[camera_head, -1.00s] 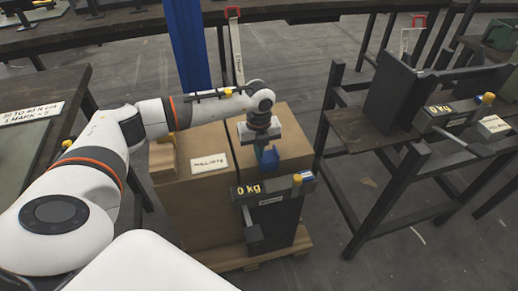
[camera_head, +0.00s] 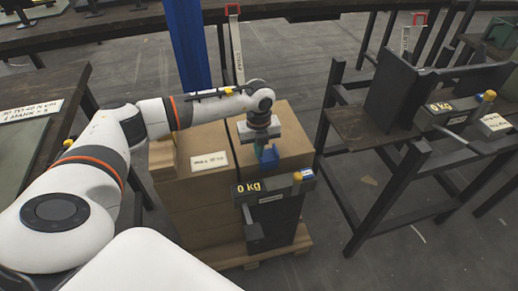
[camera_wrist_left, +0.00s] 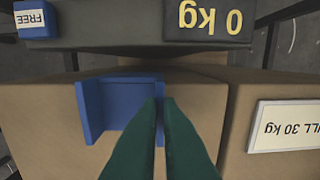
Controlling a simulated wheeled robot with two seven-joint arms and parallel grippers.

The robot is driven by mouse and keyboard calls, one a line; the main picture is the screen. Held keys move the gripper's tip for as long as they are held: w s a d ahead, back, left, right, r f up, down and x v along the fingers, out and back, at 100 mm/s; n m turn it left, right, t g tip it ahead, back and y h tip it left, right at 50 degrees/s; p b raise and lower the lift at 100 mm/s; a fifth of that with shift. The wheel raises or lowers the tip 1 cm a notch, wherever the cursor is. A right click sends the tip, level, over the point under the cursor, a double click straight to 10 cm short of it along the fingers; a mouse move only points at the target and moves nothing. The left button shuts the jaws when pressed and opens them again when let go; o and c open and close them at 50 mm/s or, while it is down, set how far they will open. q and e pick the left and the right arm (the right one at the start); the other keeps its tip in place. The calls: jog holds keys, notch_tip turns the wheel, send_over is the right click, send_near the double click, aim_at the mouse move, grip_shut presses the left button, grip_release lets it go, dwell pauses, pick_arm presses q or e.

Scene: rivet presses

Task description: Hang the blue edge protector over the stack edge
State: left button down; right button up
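The blue edge protector (camera_head: 269,158) is at the front top edge of the right-hand carton of the stack (camera_head: 285,137), just behind the strap tensioner (camera_head: 272,188). In the left wrist view the protector (camera_wrist_left: 115,112) shows a flat plate between two upstanding side flanges. My left gripper (camera_head: 262,149) points down at it. Its green fingers (camera_wrist_left: 164,101) are nearly together, with the right flange between their tips. Whether the protector rests fully on the edge cannot be told. My right gripper is in no view.
The tensioner, reading 0 kg in the left wrist view (camera_wrist_left: 205,20), stands close in front of the protector. A labelled carton (camera_head: 200,147) adjoins on the left. A blue post (camera_head: 186,50) rises behind. A dark metal stand (camera_head: 345,125) is to the right, with open floor between.

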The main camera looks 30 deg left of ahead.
pick_arm(q)
jog(key=c, duration=1.5)
grip_release()
jog(key=shift+c, duration=0.2)
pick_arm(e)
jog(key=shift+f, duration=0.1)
